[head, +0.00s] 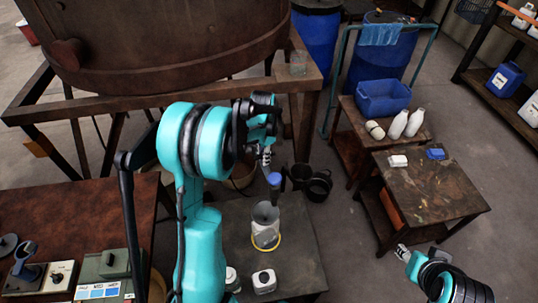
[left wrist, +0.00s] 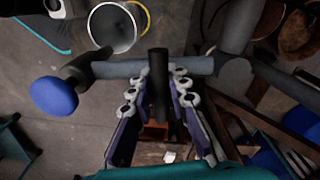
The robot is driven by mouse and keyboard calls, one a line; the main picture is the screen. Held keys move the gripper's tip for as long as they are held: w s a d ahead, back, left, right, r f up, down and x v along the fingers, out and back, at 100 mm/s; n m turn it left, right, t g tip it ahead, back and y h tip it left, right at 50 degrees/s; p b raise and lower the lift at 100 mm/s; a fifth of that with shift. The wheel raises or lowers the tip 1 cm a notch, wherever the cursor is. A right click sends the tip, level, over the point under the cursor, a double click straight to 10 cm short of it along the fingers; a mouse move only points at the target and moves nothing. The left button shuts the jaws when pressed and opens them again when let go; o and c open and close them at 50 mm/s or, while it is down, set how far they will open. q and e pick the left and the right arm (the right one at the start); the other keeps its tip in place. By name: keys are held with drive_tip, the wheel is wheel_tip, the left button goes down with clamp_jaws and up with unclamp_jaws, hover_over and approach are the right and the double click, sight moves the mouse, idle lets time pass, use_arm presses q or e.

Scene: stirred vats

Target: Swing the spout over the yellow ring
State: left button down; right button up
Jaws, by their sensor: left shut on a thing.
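The spout is a grey pipe (left wrist: 195,66) with a blue round end cap (left wrist: 53,96) and a dark nozzle (left wrist: 82,68). The blue cap also shows in the head view (head: 274,179). My left gripper (head: 265,157) is shut on the spout's black handle (left wrist: 158,85). The yellow ring (head: 279,241) lies around the base of a grey-white open vessel (head: 265,213) on a dark table. In the left wrist view the nozzle tip overlaps the near rim of the vessel (left wrist: 111,27); its height above it is unclear. My right gripper (head: 403,251) is at lower right, its jaws unclear.
A big rusty vat (head: 160,40) on a frame stands at the back left. Dark buckets (head: 319,186) stand behind the dark table (head: 300,255). A white container (head: 264,281) stands in front of the vessel. Side tables (head: 440,190) with bottles stand at right, with clear floor between.

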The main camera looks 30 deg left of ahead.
use_arm(q)
drive_tip(key=shift+s+a+m, duration=0.55)
drive_tip(key=shift+m, duration=0.35)
drive_tip(key=c, duration=1.5)
unclamp_jaws()
drive_tip(key=shift+a, duration=0.15)
drive_tip(key=shift+o, duration=0.2)
drive_tip(key=shift+r, duration=0.15)
wheel_tip(320, 180, up, 12)
